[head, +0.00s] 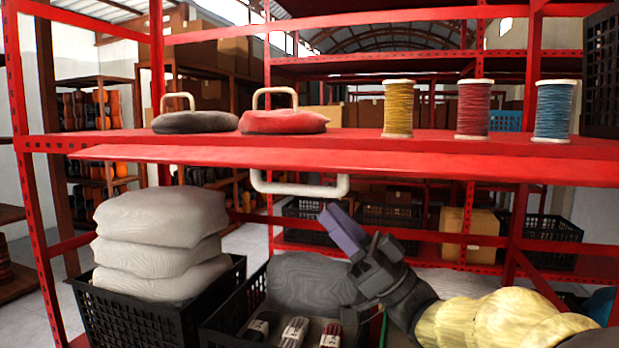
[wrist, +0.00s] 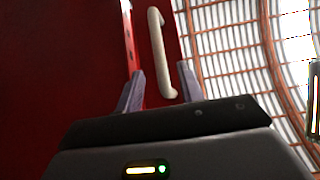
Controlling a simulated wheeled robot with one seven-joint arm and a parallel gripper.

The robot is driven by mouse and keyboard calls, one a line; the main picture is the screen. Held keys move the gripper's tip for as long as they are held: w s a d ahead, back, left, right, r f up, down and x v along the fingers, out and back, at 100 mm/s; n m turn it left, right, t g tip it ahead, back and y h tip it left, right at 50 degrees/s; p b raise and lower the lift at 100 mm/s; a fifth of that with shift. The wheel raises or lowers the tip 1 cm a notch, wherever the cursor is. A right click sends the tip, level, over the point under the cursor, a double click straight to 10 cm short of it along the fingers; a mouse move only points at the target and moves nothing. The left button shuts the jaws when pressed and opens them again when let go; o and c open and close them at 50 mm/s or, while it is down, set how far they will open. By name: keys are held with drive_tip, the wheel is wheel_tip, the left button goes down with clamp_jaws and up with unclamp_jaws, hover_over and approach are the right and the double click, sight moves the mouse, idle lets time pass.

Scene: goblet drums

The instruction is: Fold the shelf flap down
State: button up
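The shelf flap (head: 350,160) is a long red panel along the front edge of the red shelf. It is raised, standing out close to level. A cream bar handle (head: 300,187) hangs under it, and the handle (wrist: 162,55) also shows in the wrist view. My gripper (head: 340,225), with purple fingers, is just below and right of the handle, pointing up at it. In the wrist view my gripper (wrist: 158,90) has its fingers apart, with the handle beyond and between the tips. No grip on the handle shows.
On the shelf stand a grey drum-like pad (head: 195,122), a red one (head: 284,121) and three thread spools (head: 473,110). Below are stacked pale sacks (head: 160,245) in a black crate (head: 150,315), and a grey sack (head: 310,280) in another crate beside my arm.

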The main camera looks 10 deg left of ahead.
sight(309, 190)
drive_tip(key=p+x, duration=0.2)
drive_tip(key=x, duration=0.4)
drive_tip(key=shift+w+a+r, duration=0.1)
drive_tip(key=shift+a+r, duration=0.15)
drive_tip(key=shift+c, duration=0.2)
clamp_jaws()
